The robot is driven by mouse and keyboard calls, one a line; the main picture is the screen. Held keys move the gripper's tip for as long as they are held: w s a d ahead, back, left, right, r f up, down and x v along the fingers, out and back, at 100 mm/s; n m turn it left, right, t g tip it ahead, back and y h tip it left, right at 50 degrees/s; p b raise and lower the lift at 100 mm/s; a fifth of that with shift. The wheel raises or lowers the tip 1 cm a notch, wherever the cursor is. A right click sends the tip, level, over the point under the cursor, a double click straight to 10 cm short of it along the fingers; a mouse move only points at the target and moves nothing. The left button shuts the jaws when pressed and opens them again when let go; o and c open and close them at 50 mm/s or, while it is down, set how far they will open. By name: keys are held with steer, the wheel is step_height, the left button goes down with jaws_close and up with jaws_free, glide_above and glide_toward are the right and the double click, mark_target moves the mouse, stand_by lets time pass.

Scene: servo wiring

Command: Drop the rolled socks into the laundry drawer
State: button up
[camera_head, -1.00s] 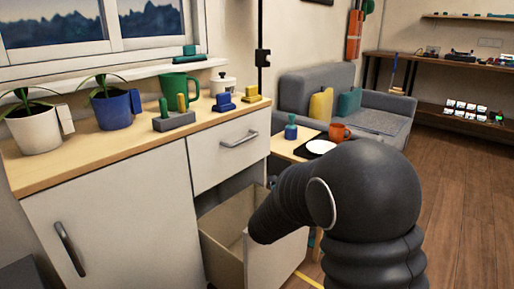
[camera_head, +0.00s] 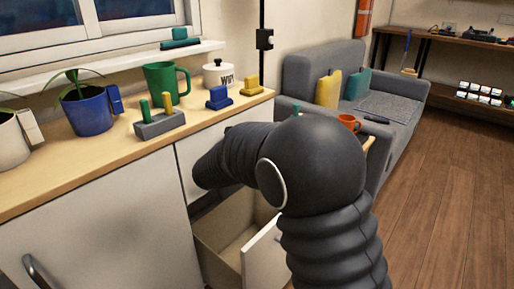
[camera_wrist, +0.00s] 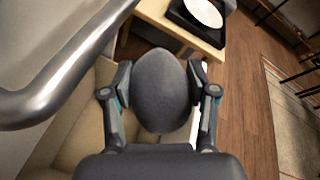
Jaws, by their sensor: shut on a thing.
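The rolled socks (camera_wrist: 161,90) are a dark grey, egg-shaped bundle in the wrist view. My gripper (camera_wrist: 161,92) is shut on them, with one finger on each side. The open laundry drawer (camera_head: 222,236) is the lower drawer of the cabinet, and its visible inside looks empty. In the wrist view, the drawer's beige inside (camera_wrist: 82,128) shows to the left of and behind the socks. In the head view my arm hides the gripper and the socks.
A metal handle (camera_wrist: 60,75) looms large at the wrist view's left. A side table (camera_wrist: 150,12) with a black tray and white plate stands beyond the drawer. The countertop (camera_head: 60,186) holds plants, a green mug (camera_head: 160,82) and small blocks. Wooden floor is clear at right.

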steer(key=shift+w+f, duration=0.1)
steer(key=shift+w, duration=0.15)
steer(key=shift+f, duration=0.15)
step_height(320, 180, down, 6)
steer(key=b, duration=0.4)
steer(key=shift+r+b, duration=0.25)
steer(key=shift+b, duration=0.05)
steer(key=o, duration=1.2)
steer(key=v, duration=1.2)
